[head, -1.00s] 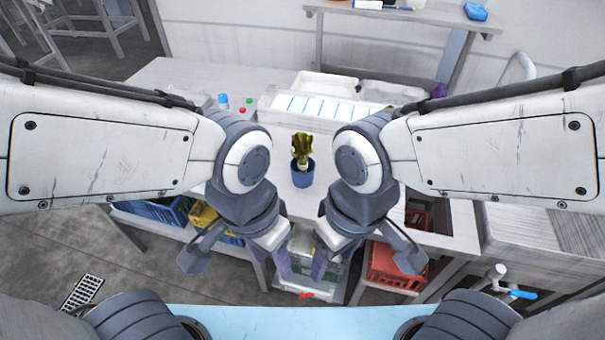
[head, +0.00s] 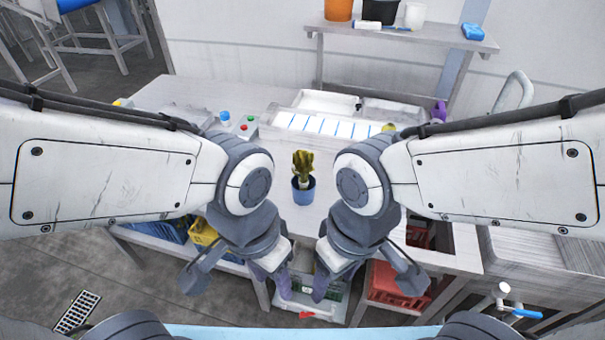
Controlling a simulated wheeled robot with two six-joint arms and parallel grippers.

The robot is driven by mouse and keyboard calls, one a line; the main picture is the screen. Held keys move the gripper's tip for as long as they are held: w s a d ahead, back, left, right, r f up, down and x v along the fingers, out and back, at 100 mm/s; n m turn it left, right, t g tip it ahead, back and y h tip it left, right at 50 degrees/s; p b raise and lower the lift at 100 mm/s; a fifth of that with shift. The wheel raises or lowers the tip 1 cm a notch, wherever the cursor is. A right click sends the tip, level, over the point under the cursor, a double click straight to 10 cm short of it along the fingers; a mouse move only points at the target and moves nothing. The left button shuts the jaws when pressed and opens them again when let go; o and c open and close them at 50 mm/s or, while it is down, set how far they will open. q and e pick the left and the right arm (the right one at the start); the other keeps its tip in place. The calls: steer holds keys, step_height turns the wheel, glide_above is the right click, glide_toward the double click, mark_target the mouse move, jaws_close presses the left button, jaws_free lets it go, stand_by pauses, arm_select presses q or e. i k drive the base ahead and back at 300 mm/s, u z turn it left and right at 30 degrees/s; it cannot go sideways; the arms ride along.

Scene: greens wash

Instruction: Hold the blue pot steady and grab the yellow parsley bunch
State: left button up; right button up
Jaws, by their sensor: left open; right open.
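The blue pot (head: 303,193) stands upright on the grey table, in the gap between my two arms. The yellow-green parsley bunch (head: 303,165) stands upright in the pot, its leaves above the rim. My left gripper (head: 273,287) and my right gripper (head: 324,287) point down in front of the table's near edge. Both are open and empty, apart from the pot and nearer to me than it. My wrists hide part of the table on each side of the pot.
A white sink (head: 335,104) and a blue-striped white tray (head: 330,126) lie behind the pot. Under the table are a yellow crate (head: 203,233), a red crate (head: 395,285) and a clear bin (head: 306,303). A shelf (head: 400,38) holds several containers at the back.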

mark_target(304, 161)
steer(key=u, duration=0.5)
steer(key=k, duration=0.55)
steer(key=u, duration=0.65)
steer(key=i, duration=1.15)
steer(key=z, duration=1.25)
steer(key=i, duration=0.45)
steer(key=z, duration=0.4)
